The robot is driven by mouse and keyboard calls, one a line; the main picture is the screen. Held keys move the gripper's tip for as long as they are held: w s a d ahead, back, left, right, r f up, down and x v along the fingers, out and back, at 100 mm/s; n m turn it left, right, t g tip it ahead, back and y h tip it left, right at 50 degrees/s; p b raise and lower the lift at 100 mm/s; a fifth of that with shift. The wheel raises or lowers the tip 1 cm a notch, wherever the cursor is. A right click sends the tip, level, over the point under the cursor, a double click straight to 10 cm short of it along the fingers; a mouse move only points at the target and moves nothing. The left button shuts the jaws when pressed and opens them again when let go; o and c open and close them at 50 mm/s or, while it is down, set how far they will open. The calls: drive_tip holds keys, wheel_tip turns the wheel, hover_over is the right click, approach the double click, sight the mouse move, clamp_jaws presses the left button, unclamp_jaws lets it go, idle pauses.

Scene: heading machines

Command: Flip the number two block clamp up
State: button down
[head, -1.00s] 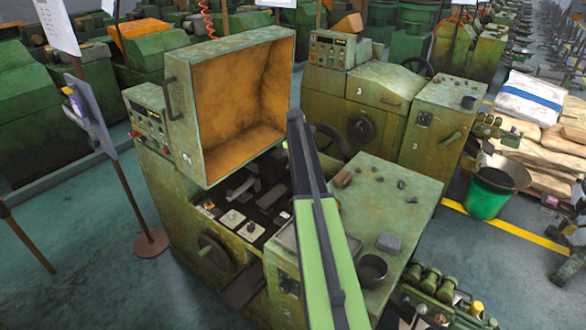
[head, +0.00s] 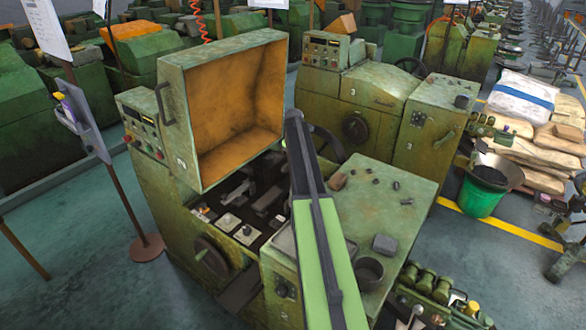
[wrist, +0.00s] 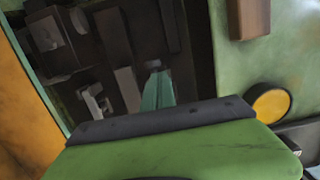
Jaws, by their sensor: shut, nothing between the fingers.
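The open machine (head: 350,225) has a bay (head: 212,196) under its raised hood, with several grey blocks and bars inside. In the wrist view, the bay shows a dark block (wrist: 46,34) at left, a small light bracket (wrist: 92,101), and brown-grey bars (wrist: 127,89). I cannot tell which is the number two block clamp, or whether it is up or down. My gripper (wrist: 154,70) is shut and empty, pointing into the bay beside the bars. Any contact is unclear. In the head view my raised arm hides the gripper and part of the bay.
The raised orange-lined hood (head: 235,110) stands left of my arm. A second machine (head: 385,110) stands behind.

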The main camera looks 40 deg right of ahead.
drive_tip(key=a+r+p, duration=0.4)
drive_tip(key=r+p, duration=1.1)
drive_tip(key=r, duration=0.1)
drive_tip(key=shift+s+r+p, duration=0.25)
drive_tip(key=shift+s+p, duration=0.15)
drive_tip(key=shift+a, duration=0.1)
